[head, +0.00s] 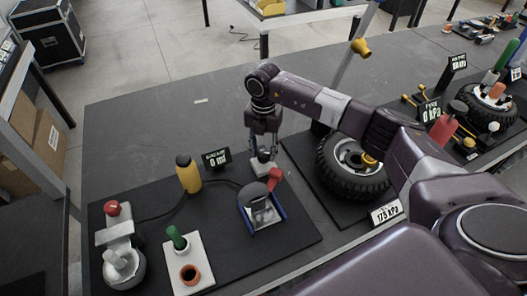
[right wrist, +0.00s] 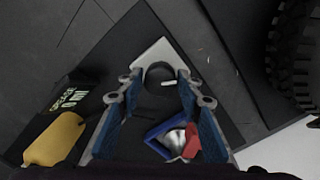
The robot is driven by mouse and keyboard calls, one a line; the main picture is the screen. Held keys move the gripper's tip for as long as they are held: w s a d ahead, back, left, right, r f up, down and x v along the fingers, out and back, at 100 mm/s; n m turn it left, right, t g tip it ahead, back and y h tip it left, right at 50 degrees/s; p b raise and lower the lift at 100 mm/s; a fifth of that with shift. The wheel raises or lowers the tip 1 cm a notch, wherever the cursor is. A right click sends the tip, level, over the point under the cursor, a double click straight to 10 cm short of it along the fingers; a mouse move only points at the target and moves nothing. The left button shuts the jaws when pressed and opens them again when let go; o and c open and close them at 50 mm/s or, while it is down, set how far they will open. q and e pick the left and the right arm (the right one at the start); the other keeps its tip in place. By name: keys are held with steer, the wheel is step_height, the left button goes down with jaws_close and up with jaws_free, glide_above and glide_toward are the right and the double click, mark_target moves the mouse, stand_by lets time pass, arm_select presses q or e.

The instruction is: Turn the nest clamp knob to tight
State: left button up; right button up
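The clamp knob (right wrist: 160,76) is a dark round knob with a white pointer line, on a white plate (right wrist: 150,52) at the head of the nest. The plate shows in the head view (head: 262,166), just under my right gripper (head: 262,148). In the right wrist view my right gripper (right wrist: 160,88) is open, its blue-padded fingers on either side of the knob with gaps visible. The blue-sided nest (head: 246,214) holds a shiny metal part (head: 263,211), with a red piece (head: 275,178) beside it. My left gripper is out of view.
A yellow bottle (head: 188,175) and a grease display (head: 216,158) stand left of the nest. A wheel (head: 340,187) with a pressure display (head: 386,212) lies to the right. A white plate with a green-handled tool (head: 177,238) is nearer front left.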

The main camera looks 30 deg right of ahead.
mark_target(264, 153)
steer(key=shift+o, duration=1.3)
step_height(264, 153, up, 12)
